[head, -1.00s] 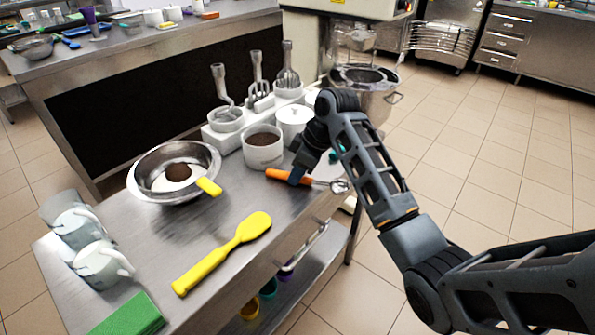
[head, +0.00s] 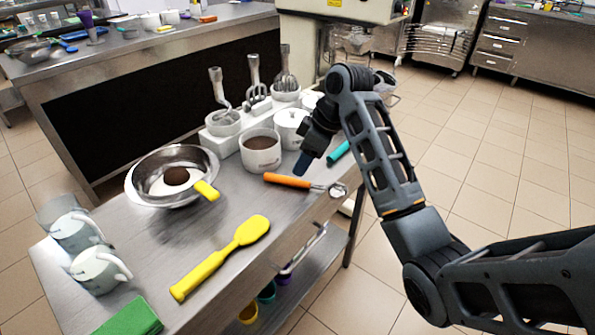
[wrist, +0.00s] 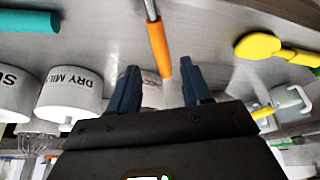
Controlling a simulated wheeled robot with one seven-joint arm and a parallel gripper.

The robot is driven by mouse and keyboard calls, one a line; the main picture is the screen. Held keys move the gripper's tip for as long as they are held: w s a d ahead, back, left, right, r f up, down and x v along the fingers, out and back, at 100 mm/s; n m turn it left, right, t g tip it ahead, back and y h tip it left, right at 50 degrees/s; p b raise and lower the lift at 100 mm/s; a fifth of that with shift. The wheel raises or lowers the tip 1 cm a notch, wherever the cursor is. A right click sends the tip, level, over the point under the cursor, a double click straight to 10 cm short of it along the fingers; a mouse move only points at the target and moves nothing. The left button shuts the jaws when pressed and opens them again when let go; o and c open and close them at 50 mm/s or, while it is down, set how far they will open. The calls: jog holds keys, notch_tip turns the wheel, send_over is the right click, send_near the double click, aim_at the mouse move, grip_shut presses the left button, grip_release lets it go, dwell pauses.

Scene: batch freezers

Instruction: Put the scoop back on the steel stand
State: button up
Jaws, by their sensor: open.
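The scoop lies on the steel cart top near its right edge, with an orange handle (head: 287,180) and a round metal head (head: 338,190). In the wrist view the orange handle (wrist: 158,48) lies beyond and between the fingertips. My gripper (head: 303,164) is open and empty, a little above the handle and apart from it. It shows in the wrist view (wrist: 160,68) with two spread blue fingers. I cannot make out a steel stand for the scoop in these views.
A teal-handled tool (head: 340,152) lies behind my gripper. White tubs (head: 261,158), a steel bowl (head: 150,192), a yellow spatula (head: 222,258) and white jugs (head: 98,265) stand or lie on the cart. The middle of the cart top (head: 225,215) is clear.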

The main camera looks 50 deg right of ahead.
aim_at(314, 184)
jog(key=a+p+v, duration=0.1)
jog(key=p+v, duration=0.1)
jog(key=v, duration=0.4)
jog(key=shift+d, duration=0.45)
dwell(0.9)
